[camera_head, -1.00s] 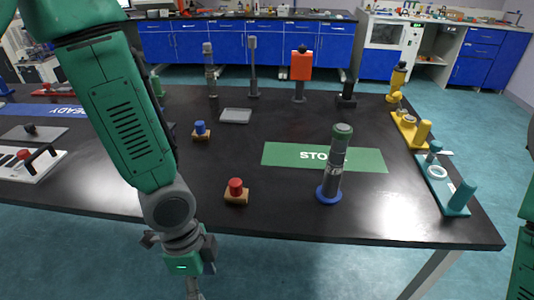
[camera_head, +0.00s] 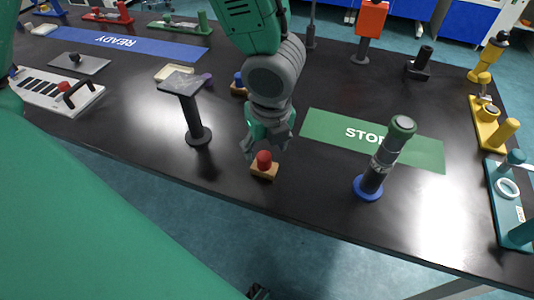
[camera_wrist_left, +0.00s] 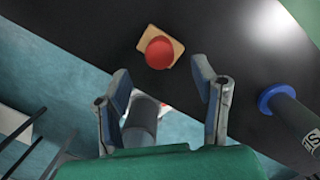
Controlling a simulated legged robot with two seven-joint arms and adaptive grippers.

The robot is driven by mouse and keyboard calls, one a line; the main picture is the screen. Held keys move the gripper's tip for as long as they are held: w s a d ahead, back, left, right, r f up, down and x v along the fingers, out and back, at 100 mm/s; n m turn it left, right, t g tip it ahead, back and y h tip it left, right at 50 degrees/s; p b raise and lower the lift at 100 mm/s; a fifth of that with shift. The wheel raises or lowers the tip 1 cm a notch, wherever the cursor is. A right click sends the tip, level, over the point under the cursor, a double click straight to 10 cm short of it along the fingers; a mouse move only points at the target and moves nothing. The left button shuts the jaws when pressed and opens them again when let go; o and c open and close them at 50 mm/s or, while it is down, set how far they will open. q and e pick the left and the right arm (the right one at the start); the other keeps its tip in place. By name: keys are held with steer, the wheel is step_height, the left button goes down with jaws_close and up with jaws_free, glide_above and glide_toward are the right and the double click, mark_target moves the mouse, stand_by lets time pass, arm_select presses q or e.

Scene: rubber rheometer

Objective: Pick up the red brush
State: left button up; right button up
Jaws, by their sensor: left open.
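The red brush, a red knob on a tan wooden block (camera_head: 264,171), stands on the black table near its front edge. My left gripper (camera_head: 265,145) is open and empty, pointing down just above and behind the brush. In the left wrist view the brush (camera_wrist_left: 160,52) lies beyond the fingertips of the open gripper (camera_wrist_left: 161,78), roughly centred between them. No contact with the brush shows. I cannot make out my right gripper.
A dark cylinder on a blue base (camera_head: 367,190) stands right of the brush, before the green STOP mat (camera_head: 430,154). A grey flat-topped stand (camera_head: 192,118) is to the left. A blue-knobbed block (camera_head: 239,90) sits behind. Bare table (camera_head: 310,205) lies right of the brush.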

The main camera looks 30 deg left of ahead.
mark_target(265, 156)
arm_select(q)
steer(key=shift+a+f, duration=0.25)
steer(key=shift+f, duration=0.4)
steer(key=f, duration=0.1)
steer(key=f+b, duration=0.1)
steer(key=f, duration=0.1)
steer(key=w+f+b, duration=0.1)
steer(key=shift+a+f, duration=0.25)
steer(key=shift+a, duration=0.05)
steer(key=shift+s+r, duration=0.1)
steer(key=shift+d, duration=0.1)
jaws_close()
